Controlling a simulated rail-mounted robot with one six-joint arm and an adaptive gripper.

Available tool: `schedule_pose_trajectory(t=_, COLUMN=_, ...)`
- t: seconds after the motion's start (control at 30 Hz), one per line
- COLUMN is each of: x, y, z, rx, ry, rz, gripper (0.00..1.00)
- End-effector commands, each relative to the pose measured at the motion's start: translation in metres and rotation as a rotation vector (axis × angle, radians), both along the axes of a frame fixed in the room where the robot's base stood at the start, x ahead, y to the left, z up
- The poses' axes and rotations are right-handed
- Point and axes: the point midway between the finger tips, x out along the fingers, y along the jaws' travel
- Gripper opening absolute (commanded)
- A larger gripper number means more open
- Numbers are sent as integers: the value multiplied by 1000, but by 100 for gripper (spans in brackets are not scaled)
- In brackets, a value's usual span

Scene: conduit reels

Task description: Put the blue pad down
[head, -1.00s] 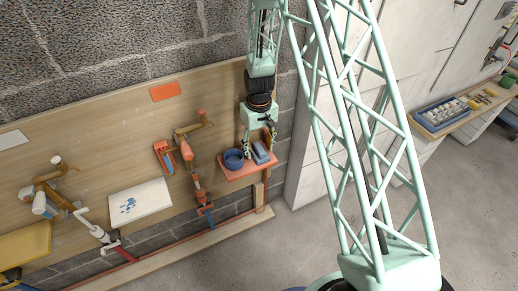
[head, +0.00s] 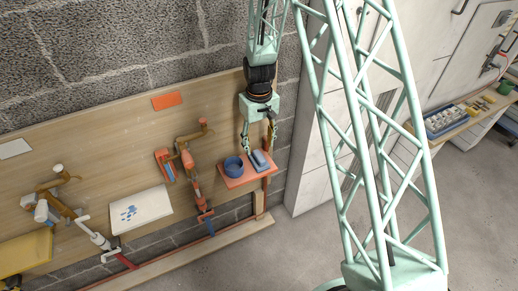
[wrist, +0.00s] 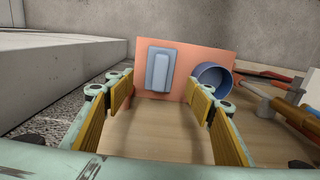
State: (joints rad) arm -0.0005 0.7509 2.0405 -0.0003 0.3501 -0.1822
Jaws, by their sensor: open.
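The blue pad (wrist: 159,70) is a grey-blue block with a raised grip along its middle. It lies on the orange shelf (wrist: 201,60), and it also shows in the head view (head: 260,161). A blue round bowl (wrist: 214,77) stands beside the pad on the same shelf; it shows in the head view too (head: 233,166). My gripper (wrist: 160,106) is open, with its yellow-lined fingers apart and nothing between them. In the head view my gripper (head: 258,140) is just above the shelf, over the pad. The pad looks clear of both fingers.
The shelf is fixed to a wooden board (head: 110,120) on a block wall. Orange and brown pipe fittings (head: 188,160) and a white panel with blue marks (head: 140,208) are to the left. White cabinets (head: 325,150) stand to the right.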

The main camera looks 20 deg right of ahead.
Motion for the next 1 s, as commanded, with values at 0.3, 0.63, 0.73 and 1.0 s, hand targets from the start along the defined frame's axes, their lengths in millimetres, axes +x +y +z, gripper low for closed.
schedule_pose_trajectory(t=0.3, x=0, y=0, z=34, rx=0, ry=-1, rz=0, gripper=50)
schedule_pose_trajectory(t=0.63, x=0, y=0, z=45, rx=0, ry=0, rz=0, gripper=50)
schedule_pose_trajectory(t=0.73, x=0, y=0, z=45, rx=0, ry=0, rz=0, gripper=50)
schedule_pose_trajectory(t=1.0, x=0, y=0, z=45, rx=0, ry=0, rz=0, gripper=50)
